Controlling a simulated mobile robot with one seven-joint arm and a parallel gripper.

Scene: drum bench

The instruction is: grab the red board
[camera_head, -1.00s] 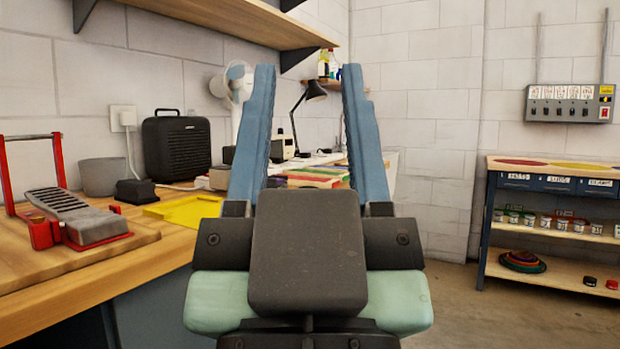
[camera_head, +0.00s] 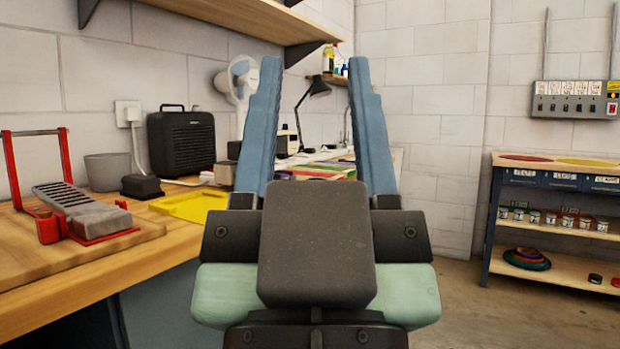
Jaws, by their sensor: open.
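My gripper (camera_head: 313,64) is open and empty, with its two blue fingers pointing up and away in the middle of the view. Beyond the fingers, a low stack of flat coloured boards (camera_head: 320,172) lies on the far part of the bench, with red, green and yellowish parts showing. I cannot tell clearly which piece is the red board. The left finger hides part of that area. The gripper is apart from the boards, on the near side.
The wooden bench (camera_head: 60,265) runs along the left. On it are a drum pedal (camera_head: 80,212) with red parts, a yellow tray (camera_head: 190,205), a black speaker box (camera_head: 182,142) and a white fan (camera_head: 240,75). A shelf unit (camera_head: 540,262) stands right. Floor between is clear.

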